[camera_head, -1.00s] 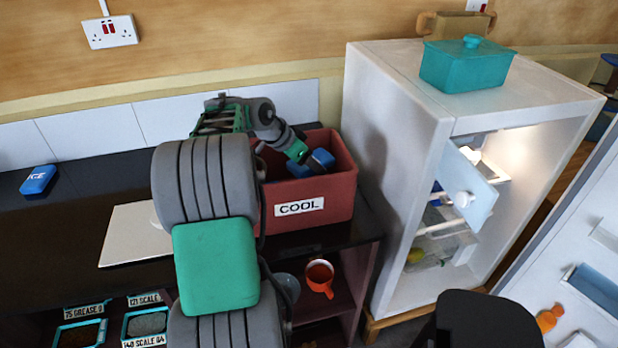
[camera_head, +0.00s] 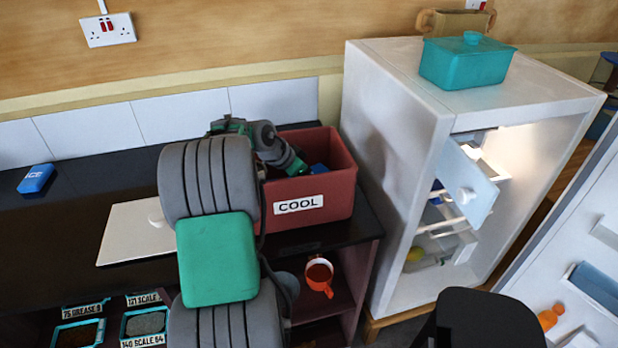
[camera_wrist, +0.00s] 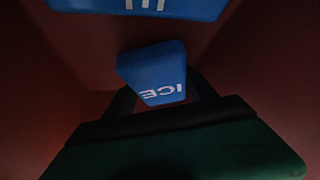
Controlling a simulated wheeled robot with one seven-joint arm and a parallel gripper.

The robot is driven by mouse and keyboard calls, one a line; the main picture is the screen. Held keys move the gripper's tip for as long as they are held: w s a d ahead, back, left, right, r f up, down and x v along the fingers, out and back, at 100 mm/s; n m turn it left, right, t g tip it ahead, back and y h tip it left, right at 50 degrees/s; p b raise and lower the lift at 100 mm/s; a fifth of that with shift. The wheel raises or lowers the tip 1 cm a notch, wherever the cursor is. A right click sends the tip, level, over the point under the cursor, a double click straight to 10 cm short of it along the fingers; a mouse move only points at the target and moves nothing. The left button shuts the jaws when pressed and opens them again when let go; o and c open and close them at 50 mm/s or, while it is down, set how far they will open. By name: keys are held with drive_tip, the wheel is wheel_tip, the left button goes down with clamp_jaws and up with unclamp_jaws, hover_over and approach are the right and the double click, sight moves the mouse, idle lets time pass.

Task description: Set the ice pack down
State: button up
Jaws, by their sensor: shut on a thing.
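The red crate labelled COOL (camera_head: 330,203) stands on the dark counter. My gripper (camera_wrist: 160,88) is down inside the crate, with its black fingers on either side of a blue ice pack (camera_wrist: 152,72) marked ICE. It is shut on that pack. A second blue pack (camera_wrist: 140,7) lies beyond it at the top edge of the wrist view, apart from the held one. In the head view, a bit of blue (camera_head: 318,168) shows past my wrist; I cannot tell which pack it is. The crate wall hides my fingertips there, and whether the held pack touches the floor is unclear.
Another ice pack (camera_head: 36,178) lies at the far left of the counter. A white lid (camera_head: 135,235) with a knob lies left of the crate. An open white fridge (camera_head: 395,150) stands right of it, with a teal pot (camera_head: 465,65) on top. An orange mug (camera_head: 319,277) sits below.

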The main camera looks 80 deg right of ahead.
drive_tip(key=o, duration=1.5)
drive_tip(key=shift+r, duration=0.3)
drive_tip(key=v, duration=1.2)
drive_tip(key=shift+r, duration=0.35)
